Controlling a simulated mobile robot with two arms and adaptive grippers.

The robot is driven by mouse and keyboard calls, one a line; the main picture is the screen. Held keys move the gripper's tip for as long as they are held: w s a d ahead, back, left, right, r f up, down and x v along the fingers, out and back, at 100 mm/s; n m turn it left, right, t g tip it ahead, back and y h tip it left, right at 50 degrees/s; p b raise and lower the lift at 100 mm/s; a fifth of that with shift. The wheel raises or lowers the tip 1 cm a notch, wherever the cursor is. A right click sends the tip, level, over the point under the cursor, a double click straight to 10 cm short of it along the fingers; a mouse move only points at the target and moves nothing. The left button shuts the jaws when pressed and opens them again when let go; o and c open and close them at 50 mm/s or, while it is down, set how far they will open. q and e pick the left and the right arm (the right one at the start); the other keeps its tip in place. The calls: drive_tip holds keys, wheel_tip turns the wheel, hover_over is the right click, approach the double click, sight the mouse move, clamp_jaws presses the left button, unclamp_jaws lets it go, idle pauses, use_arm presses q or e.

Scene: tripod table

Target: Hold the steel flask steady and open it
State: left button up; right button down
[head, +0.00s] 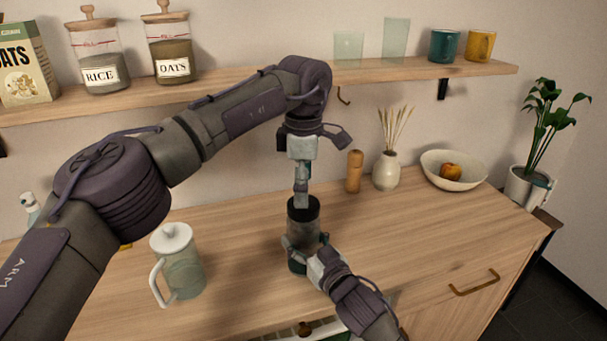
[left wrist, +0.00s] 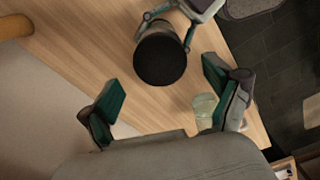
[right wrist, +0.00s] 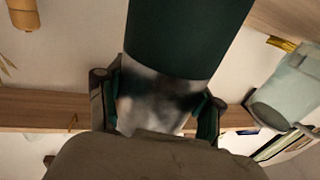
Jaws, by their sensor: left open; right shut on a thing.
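The steel flask (head: 302,232) stands upright on the wooden counter (head: 235,265), with a black lid on top and a dark green part at its bottom. Its round black lid (left wrist: 160,60) shows from above in the left wrist view. My left gripper (head: 302,192) points down just above the lid; its two fingers (left wrist: 163,80) are spread wide, with the lid visible beyond them and nothing between the pads. My right gripper (head: 306,254) is shut around the lower body from the front. In the right wrist view, its fingers flank the shiny steel wall (right wrist: 160,98) beside the dark green part (right wrist: 190,40).
A lidded glass pitcher (head: 181,268) stands left of the flask. A pepper mill (head: 354,172), a vase (head: 386,173) and a bowl (head: 440,174) stand behind to the right. A shelf (head: 240,76) with jars and cups runs along the wall. The counter right of the flask is clear.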

sight(303, 210)
use_arm(q)
drive_tip(key=shift+f, duration=2.65)
drive_tip(key=c, duration=1.2)
drive_tip(key=n, duration=1.3)
drive_tip(key=shift+r, duration=0.1)
drive_tip(key=shift+r, duration=0.15)
drive_tip(key=shift+r, duration=0.95)
